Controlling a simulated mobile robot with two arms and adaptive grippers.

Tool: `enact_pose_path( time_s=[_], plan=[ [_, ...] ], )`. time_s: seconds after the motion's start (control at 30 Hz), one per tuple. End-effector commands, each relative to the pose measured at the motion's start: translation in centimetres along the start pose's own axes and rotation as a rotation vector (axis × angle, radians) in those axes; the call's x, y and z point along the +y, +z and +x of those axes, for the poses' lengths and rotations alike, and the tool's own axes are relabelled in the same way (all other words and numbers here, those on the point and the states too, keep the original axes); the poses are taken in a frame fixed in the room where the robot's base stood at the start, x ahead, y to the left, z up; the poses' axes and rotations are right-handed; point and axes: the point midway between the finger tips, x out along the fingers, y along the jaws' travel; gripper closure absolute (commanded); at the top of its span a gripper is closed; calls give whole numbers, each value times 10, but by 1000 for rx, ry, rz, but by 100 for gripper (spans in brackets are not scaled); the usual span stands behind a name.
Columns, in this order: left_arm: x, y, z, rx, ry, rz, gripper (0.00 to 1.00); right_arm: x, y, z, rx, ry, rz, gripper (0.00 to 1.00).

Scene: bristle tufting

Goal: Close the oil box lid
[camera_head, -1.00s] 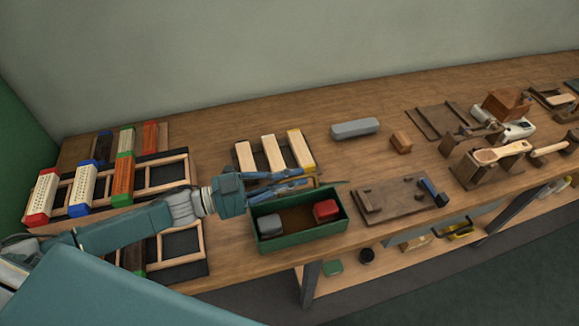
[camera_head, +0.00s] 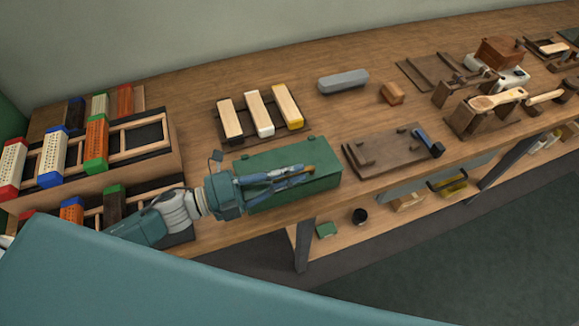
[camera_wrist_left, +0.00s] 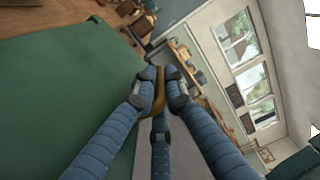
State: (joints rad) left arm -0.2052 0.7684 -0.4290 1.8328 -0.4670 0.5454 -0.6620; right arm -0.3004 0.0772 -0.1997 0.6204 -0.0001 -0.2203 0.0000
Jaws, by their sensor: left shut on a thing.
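The green oil box (camera_head: 322,184) sits near the front edge of the bench, and its green lid (camera_head: 270,157) lies down over the top, hiding the inside. In the left wrist view the lid (camera_wrist_left: 70,90) fills the left side as a broad flat green surface. My left gripper (camera_head: 308,170) reaches across the front of the lid from the left. In the left wrist view its blue fingers (camera_wrist_left: 160,88) are shut on a small yellow-brown tab (camera_wrist_left: 159,92) at the lid's edge. I cannot tell whether the lid is fully seated. My right gripper is not in view.
A rack with several pale wooden blocks (camera_head: 259,113) stands behind the box. A brown wooden fixture (camera_head: 385,160) is close to its right. Trays of coloured brushes (camera_head: 95,145) are at the left. Bench surface is clear around a grey bar (camera_head: 343,81).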

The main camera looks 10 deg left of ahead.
Motion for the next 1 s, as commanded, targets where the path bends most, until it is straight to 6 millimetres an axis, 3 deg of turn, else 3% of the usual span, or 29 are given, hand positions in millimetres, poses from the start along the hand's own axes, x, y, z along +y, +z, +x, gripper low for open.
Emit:
enact_pose_path(
  time_s=[0.2,0.77,0.8,0.83,1.0],
  plan=[
    [10,-6,0,0,0,-13,100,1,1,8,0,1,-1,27],
    [13,-8,0,2,1,-21,100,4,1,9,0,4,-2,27],
    [13,-8,0,2,2,-21,81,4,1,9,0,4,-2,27],
    [14,-8,0,2,2,-21,75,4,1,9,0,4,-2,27],
    [13,-7,0,1,1,-16,71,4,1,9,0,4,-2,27]
  ],
)
